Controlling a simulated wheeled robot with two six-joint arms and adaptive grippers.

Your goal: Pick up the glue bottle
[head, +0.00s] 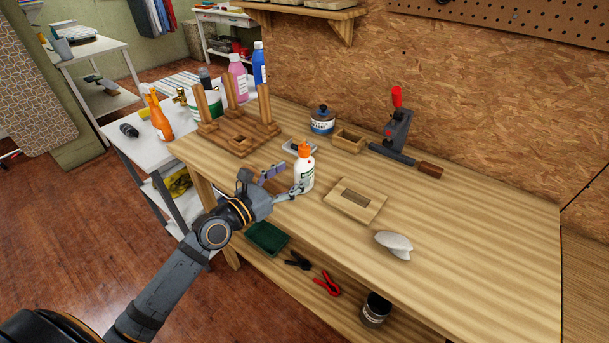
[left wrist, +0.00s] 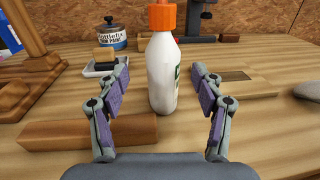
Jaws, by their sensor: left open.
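The glue bottle (head: 304,168) is white with an orange cap and stands upright on the wooden workbench (head: 470,220). In the left wrist view the glue bottle (left wrist: 162,75) stands between and just beyond the fingers, slightly right of centre. My left gripper (head: 285,180) is open and empty, low over the bench at the bottle's near left side. Its two fingers also show in the left wrist view (left wrist: 162,92), spread either side of the bottle's line. I cannot tell whether either finger touches it. My right gripper is not in view.
A wooden stool-like frame (head: 238,138) stands left of the bottle, and a paint can (head: 322,120) behind it. A wooden block (left wrist: 90,132) lies low beside the left finger. A wooden plate with a slot (head: 368,198) and a grey stone-like object (head: 393,245) lie to the right.

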